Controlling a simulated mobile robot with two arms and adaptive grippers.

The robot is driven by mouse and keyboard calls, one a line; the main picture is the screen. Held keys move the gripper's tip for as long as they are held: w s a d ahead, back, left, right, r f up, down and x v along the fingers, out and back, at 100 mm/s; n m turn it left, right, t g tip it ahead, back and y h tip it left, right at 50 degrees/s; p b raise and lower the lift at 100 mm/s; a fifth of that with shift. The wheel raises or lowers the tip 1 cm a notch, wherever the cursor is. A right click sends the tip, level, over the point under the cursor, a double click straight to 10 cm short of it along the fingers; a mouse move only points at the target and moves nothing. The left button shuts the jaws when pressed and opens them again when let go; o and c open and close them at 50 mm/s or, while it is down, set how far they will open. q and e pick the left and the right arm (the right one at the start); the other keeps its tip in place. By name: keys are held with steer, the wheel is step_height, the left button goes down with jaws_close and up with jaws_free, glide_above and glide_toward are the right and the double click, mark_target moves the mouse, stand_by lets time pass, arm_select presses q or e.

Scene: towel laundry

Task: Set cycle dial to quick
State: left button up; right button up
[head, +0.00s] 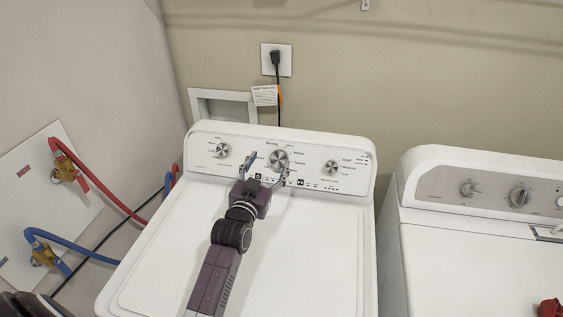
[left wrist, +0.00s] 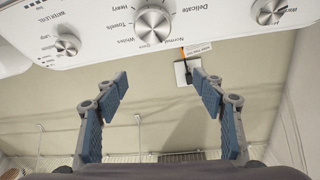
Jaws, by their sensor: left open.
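The cycle dial (head: 278,160) is the round silver knob in the middle of the white washer's control panel (head: 240,147). In the left wrist view the dial (left wrist: 152,23) appears upside down at the top, with labels such as Delicate, Normal, Whites, Towels and Heavy around it. My right gripper is out of view.
Two smaller knobs flank the dial, a left one (head: 221,150) and a right one (head: 331,168). A second white machine (head: 480,260) stands at the right. Red (head: 100,185) and blue hoses (head: 75,247) run at the left. A plugged outlet (head: 276,60) is on the back wall.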

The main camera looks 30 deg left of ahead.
arm_select(q)
step_height(320, 180, down, 2)
steer(key=b, duration=0.6)
glide_toward(278, 162)
steer(key=shift+w+a+f, duration=0.1)
steer(key=shift+w, duration=0.75)
steer(key=shift+w+a+p, duration=0.2)
steer(key=shift+w+a, duration=0.05)
steer(key=shift+w, duration=0.9)
steer(key=shift+w+a+p, duration=0.15)
steer(key=shift+w+a, duration=0.05)
steer(key=shift+w, duration=0.95)
steer(key=shift+w+a+p, duration=0.2)
steer(key=shift+w+a, duration=0.05)
steer(key=shift+w, duration=0.9)
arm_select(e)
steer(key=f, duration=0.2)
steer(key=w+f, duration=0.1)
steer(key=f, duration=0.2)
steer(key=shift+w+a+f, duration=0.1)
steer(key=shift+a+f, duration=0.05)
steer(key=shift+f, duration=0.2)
arm_select(q)
steer(key=c, duration=1.2)
